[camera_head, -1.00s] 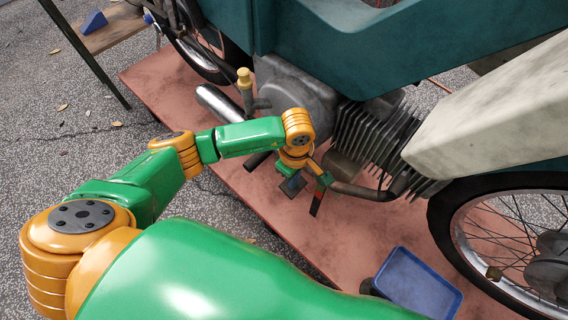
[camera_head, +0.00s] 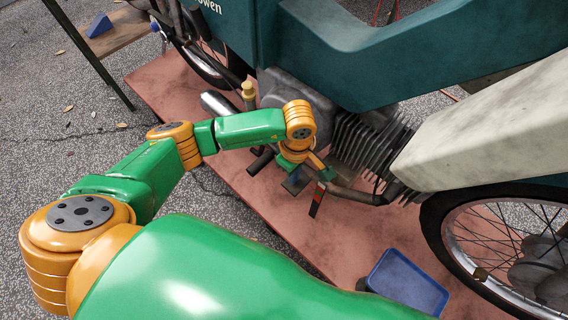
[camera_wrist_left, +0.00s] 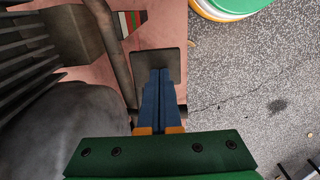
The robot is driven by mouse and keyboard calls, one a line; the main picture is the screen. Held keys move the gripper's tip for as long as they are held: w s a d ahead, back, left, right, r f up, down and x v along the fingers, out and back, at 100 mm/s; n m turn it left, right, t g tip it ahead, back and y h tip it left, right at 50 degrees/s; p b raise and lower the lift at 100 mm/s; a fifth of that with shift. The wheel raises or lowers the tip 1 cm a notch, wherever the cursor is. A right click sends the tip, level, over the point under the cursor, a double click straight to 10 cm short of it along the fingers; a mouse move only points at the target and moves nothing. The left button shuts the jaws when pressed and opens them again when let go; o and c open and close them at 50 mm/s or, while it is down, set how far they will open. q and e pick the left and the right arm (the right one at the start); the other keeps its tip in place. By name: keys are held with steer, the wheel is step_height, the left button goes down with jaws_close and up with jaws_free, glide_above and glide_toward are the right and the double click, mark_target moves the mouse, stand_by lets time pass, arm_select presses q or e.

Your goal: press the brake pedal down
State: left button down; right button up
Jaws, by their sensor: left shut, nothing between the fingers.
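In the left wrist view, a dark square pad, which looks like the brake pedal (camera_wrist_left: 139,66), lies right at the tips of my left gripper (camera_wrist_left: 159,71). The blue fingers are together with nothing between them and overlap the pad's near part. I cannot tell whether they touch or press it. In the head view my left gripper (camera_head: 295,183) points down beside the engine, and its fingers and the pad are small and partly hidden by the wrist. My right gripper is not in view.
The finned engine (camera_head: 362,145) and exhaust pipe (camera_head: 362,196) are close to the gripper. A yellow-topped lever (camera_head: 249,92) stands to its left. A blue tray (camera_head: 408,283) sits on the reddish platform (camera_head: 265,208), near the spoked wheel (camera_head: 513,245). Grey ground is open at left.

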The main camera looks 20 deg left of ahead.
arm_select(q)
step_height(320, 180, up, 4)
steer(key=shift+f+p, duration=0.1)
steer(key=shift+p, duration=1.1)
step_height(320, 180, up, 6)
steer(key=p, duration=0.4)
steer(key=shift+f, duration=0.15)
arm_select(e)
step_height(320, 180, up, 7)
steer(key=s, duration=0.1)
steer(key=shift+a, duration=0.3)
steer(key=shift+f, duration=0.1)
